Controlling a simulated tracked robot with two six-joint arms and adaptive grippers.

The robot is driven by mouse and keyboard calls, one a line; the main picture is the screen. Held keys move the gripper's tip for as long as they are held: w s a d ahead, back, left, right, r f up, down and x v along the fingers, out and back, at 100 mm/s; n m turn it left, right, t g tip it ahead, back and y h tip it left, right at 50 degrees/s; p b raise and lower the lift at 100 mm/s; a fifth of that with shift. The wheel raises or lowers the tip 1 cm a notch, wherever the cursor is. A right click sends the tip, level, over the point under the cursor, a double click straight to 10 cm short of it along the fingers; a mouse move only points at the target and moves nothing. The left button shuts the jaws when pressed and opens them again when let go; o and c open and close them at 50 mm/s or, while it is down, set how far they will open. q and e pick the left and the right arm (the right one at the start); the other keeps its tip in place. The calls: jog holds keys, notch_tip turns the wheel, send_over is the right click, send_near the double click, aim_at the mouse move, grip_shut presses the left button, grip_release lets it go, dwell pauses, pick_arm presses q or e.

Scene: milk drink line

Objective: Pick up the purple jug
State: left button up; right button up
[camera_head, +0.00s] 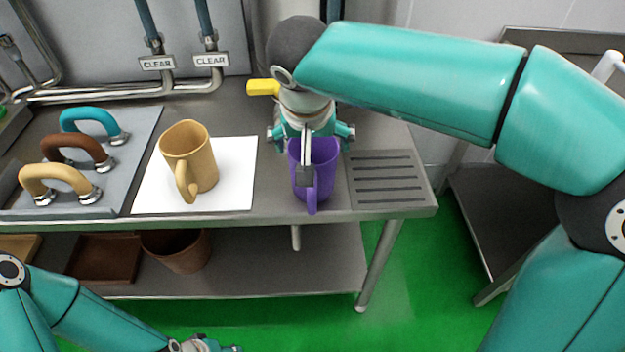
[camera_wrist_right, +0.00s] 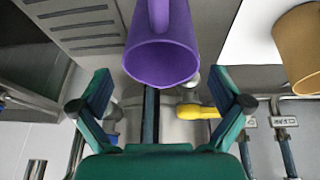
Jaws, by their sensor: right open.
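The purple jug (camera_head: 323,160) stands on the steel counter just left of the grooved drain area, its handle towards the front. My right gripper (camera_head: 309,142) is open above and behind the jug, partly covering it in the head view. In the right wrist view the jug (camera_wrist_right: 162,60) shows its open mouth ahead of the spread fingers (camera_wrist_right: 162,92), centred between them. I cannot tell whether the fingers touch it. My left gripper (camera_head: 205,344) is at the bottom edge, mostly cut off, and its opening is unclear.
A tan jug (camera_head: 190,155) stands on a white mat (camera_head: 238,175) to the left. Teal, brown and tan handles (camera_head: 75,150) sit on a grey panel. A yellow lever (camera_head: 262,87) is beside my right wrist. A brown pot (camera_head: 180,252) is on the lower shelf.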

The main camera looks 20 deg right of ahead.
aim_at(313, 159)
jog(key=shift+x, duration=3.95)
jog(key=shift+r, duration=0.1)
jog(key=c, duration=0.9)
